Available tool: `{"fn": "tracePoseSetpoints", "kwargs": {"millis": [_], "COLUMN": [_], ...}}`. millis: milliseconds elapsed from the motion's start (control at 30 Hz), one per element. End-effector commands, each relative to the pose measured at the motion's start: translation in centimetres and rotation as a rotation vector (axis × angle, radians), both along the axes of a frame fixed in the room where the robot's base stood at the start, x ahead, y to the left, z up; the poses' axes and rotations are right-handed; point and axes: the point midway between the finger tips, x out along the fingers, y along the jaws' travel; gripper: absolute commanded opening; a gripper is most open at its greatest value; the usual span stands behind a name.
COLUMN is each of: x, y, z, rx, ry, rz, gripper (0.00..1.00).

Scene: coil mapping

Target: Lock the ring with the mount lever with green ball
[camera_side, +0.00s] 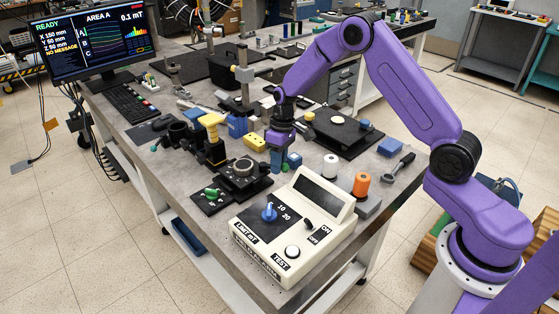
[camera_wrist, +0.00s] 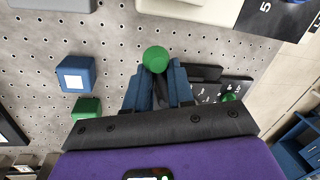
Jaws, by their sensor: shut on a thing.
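The lever's green ball (camera_wrist: 155,59) shows between and just beyond the two blue fingertips of my gripper (camera_wrist: 157,80) in the wrist view. My gripper is shut on the lever; its shaft is mostly hidden between the fingers. In the side view my gripper (camera_side: 278,160) points down just right of the black mount with its round ring (camera_side: 243,169). The green ball is hidden there, and I cannot tell the lever's angle or whether the ring is locked.
A cream test console (camera_side: 290,228) stands close in front. A blue cube (camera_wrist: 76,75) and a green cube (camera_wrist: 87,107) lie left of my fingers in the wrist view. A black plate with a green knob (camera_side: 212,193) is left of the mount. A yellow block (camera_side: 255,142) stands behind.

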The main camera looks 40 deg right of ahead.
Motion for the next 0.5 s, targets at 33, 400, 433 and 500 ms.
{"fn": "tracePoseSetpoints", "kwargs": {"millis": [33, 400, 433, 500], "x": [-0.2, -0.5, -0.6, -0.6], "y": [0.3, 1.7, 1.7, 2.0], "z": [0.1, 0.1, 0.1, 0.1], "rx": [0.000, 0.001, 0.001, 0.000], "ry": [0.001, 0.002, 0.002, 0.001], "rz": [-0.043, -0.342, -0.361, -0.401], "gripper": [0.00, 0.00, 0.00, 0.00]}}
